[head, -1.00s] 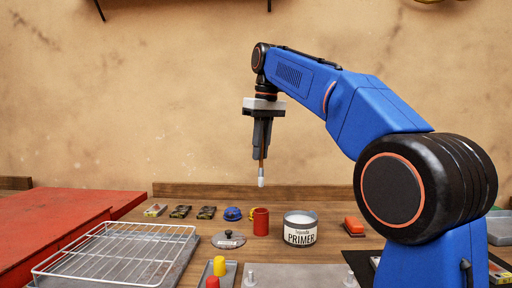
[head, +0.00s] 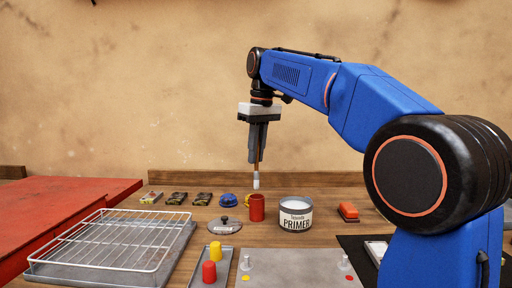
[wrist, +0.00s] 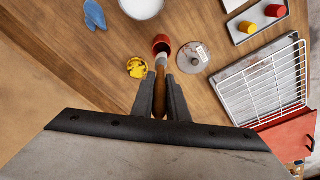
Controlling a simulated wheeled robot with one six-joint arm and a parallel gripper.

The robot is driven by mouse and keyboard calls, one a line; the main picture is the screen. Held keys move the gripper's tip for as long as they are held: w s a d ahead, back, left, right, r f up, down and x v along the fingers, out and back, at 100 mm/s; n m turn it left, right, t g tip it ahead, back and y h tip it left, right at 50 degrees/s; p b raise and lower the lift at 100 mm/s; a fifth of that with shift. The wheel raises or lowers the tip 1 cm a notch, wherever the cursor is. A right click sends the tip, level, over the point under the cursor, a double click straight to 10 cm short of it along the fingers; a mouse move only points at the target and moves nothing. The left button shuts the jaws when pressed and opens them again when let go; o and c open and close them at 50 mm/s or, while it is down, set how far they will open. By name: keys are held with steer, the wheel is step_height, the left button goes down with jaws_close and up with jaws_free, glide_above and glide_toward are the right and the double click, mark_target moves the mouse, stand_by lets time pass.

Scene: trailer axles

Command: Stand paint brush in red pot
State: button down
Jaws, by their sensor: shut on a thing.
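My gripper (head: 257,145) is shut on the wooden handle of the paint brush (head: 256,180). The brush hangs upright with its pale bristle end down. In the head view the bristle tip is just above the rim of the red pot (head: 257,208). In the wrist view the brush (wrist: 160,75) points at the red pot (wrist: 162,42), and its tip overlaps the near side of the pot's mouth. I cannot tell whether the tip is over the opening or inside the rim.
A primer tin (head: 295,214) stands close to the right of the pot. A round lid (head: 225,225) lies to the left, and a yellow tape roll (wrist: 137,67) lies near the pot. A wire rack (head: 105,240) is at the left, with red and yellow plugs (head: 209,271) in front.

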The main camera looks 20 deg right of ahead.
mark_target(256, 170)
steer(key=shift+f, duration=3.35)
steer(key=c, duration=1.7)
jaws_free()
steer(key=shift+o, duration=0.2)
step_height(256, 170, up, 17)
steer(key=s+d, duration=0.1)
steer(key=s, duration=0.1)
steer(key=shift+s, duration=0.2)
steer(key=shift+d+r, duration=0.1)
